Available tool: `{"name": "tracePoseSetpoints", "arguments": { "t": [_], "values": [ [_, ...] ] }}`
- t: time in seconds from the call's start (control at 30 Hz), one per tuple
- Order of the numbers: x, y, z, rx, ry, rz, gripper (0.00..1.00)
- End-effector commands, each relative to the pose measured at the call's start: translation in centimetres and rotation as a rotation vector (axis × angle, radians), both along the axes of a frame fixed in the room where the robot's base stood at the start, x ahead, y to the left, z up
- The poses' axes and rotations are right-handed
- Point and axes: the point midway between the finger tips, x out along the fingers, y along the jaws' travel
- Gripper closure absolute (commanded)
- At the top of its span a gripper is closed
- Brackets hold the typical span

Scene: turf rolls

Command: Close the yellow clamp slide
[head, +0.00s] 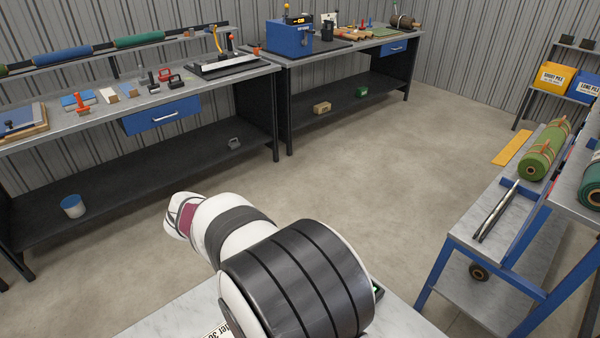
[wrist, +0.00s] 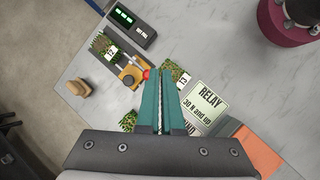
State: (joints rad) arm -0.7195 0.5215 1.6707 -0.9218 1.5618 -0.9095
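The yellow clamp slide (wrist: 131,74) shows in the wrist view on a dark fixture on the marble-look table, just left of my fingertips. A red knob (wrist: 146,74) sits at its right end, close to the left fingertip; I cannot tell whether they touch. A small turf sample (wrist: 103,46) with a label lies on the fixture up and left of the slide. Another turf sample (wrist: 178,72) shows right of the fingertips, partly hidden. My gripper (wrist: 160,72) has its two teal fingers side by side, with nothing visible between them. The head view shows neither clamp nor fingers.
A dark device with green displays (wrist: 131,23) stands by the fixture. A maroon round base (wrist: 287,22) is upper right. Workbenches (head: 160,105) line the wall.

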Motion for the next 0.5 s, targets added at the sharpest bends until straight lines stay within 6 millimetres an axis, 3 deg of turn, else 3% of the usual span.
{"name": "tracePoseSetpoints", "arguments": {
  "t": [0.03, 0.1, 0.2, 0.33, 0.5],
  "values": [
    [0.8, 3.3, -2.2, -0.074, 0.035, 0.181, 1.0],
    [1.6, 7.1, -4.6, -0.169, 0.073, 0.402, 1.0],
    [1.8, 10.5, -6.8, -0.258, 0.104, 0.59, 1.0],
    [2.0, 11.3, -7.9, -0.295, 0.116, 0.658, 1.0],
    [3.0, 9.4, -9.9, -0.293, 0.118, 0.655, 1.0]
  ]
}}
